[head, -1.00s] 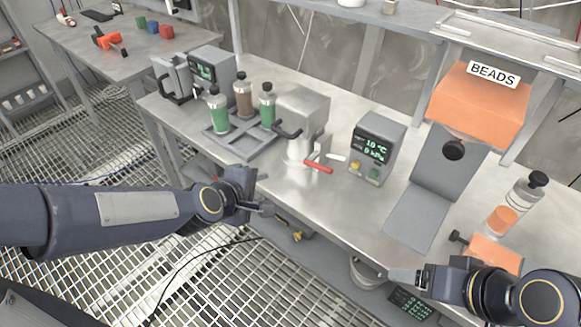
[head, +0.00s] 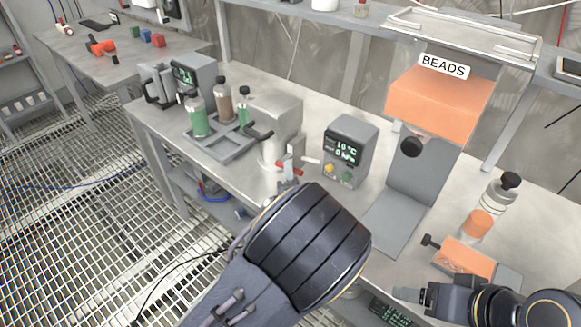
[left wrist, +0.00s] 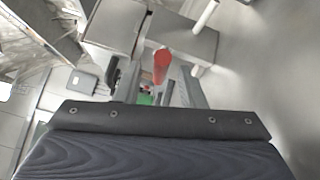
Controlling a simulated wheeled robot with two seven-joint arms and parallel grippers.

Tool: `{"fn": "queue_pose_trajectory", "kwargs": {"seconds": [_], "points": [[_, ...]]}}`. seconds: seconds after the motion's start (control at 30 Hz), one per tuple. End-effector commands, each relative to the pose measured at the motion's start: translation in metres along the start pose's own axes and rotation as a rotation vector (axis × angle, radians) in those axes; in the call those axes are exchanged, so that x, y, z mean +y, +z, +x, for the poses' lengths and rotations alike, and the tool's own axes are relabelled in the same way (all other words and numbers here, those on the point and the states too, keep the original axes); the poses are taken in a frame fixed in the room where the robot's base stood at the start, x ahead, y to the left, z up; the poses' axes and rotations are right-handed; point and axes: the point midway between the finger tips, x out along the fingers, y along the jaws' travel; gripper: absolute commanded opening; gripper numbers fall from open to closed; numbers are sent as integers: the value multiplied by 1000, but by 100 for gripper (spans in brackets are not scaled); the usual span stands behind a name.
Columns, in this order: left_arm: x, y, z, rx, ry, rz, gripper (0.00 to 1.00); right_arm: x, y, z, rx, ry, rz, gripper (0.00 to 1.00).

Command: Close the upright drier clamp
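A steel upright unit (head: 275,121) with a boxy top, taken to be the drier, stands on the bench, with a black handle on its side. A red lever (head: 287,169) sits low on its front; in the left wrist view the red lever (left wrist: 161,66) points toward the camera. A white-tipped rod (head: 307,160) is beside it. My left gripper (head: 288,184) is at the lever, mostly hidden behind my wrist. Its fingers (left wrist: 163,90) look apart, with the lever between or just beyond them; contact is unclear. My right gripper (head: 405,294) is at the lower right, away from the unit.
A display box (head: 349,149) stands just right of the unit. A tray (head: 222,146) with bottles is on its left. Further right are a grey folded panel (head: 393,219), the orange BEADS hopper (head: 438,103), an orange-banded bottle (head: 479,224) and an orange block (head: 464,258).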

Motion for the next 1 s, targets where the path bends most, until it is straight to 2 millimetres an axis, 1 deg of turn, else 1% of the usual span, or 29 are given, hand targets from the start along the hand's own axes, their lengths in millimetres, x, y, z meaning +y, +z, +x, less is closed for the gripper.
{"fn": "queue_pose_trajectory", "kwargs": {"seconds": [0.03,0.1,0.2,0.5,0.57,0.7,0.8,1.0], "points": [[1,1,8,0,2,0,36,-1,-1,-2,0,0,0,75],[0,0,16,0,0,0,36,-1,-2,-3,0,0,0,75],[0,0,23,0,-1,0,36,-2,-2,-4,0,0,0,75],[-1,0,26,-1,-2,0,36,-2,-2,-4,0,0,0,75],[0,0,26,-1,-2,0,30,-2,-2,-4,0,0,0,75],[0,0,26,-1,-2,0,11,-2,-2,-4,0,0,0,75],[0,0,26,-1,-2,0,0,-2,-2,-4,0,0,0,75],[-1,0,26,-1,-3,0,0,-2,-2,-4,0,0,0,75]]}}
